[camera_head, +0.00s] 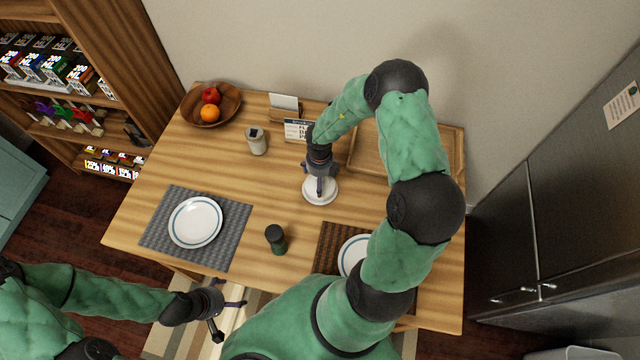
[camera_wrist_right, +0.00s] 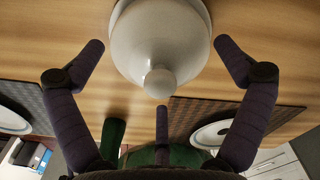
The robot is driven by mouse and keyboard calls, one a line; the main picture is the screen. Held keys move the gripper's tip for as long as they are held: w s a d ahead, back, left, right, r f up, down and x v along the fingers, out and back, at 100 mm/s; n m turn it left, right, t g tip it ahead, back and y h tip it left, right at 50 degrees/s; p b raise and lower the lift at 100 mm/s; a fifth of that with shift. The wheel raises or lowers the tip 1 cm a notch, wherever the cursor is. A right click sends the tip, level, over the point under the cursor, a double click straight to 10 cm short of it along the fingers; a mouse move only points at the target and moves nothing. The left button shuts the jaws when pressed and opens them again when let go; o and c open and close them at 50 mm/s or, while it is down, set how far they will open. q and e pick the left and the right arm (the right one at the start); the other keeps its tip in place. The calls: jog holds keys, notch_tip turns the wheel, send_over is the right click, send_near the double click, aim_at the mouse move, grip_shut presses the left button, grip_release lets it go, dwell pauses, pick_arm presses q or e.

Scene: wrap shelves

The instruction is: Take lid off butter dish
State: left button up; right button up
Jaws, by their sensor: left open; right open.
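The butter dish (camera_head: 320,190) is round and white and stands near the middle of the wooden table. In the right wrist view its white domed lid (camera_wrist_right: 160,40) with a round knob (camera_wrist_right: 160,83) fills the upper middle. My right gripper (camera_head: 319,181) is over the dish from above. In the right wrist view its open fingers (camera_wrist_right: 160,65) are spread to either side of the lid, with gaps between fingers and lid. My left gripper (camera_head: 222,300) is open and empty, low in front of the table's near edge. The dish's base is mostly hidden under the lid.
A plate (camera_head: 195,222) lies on a grey placemat (camera_head: 153,240) at left; another plate (camera_head: 350,254) is partly behind my right arm. A dark green grinder (camera_head: 276,239), a shaker (camera_head: 256,141), a fruit bowl (camera_head: 231,105) and a wooden tray (camera_head: 365,160) also stand on the table (camera_head: 135,200).

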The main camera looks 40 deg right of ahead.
jog(key=shift+s+r, duration=0.1)
jog(key=c, duration=1.7)
jog(key=shift+a, duration=0.1)
jog(key=shift+c, duration=0.6)
jog(key=shift+s, duration=0.1)
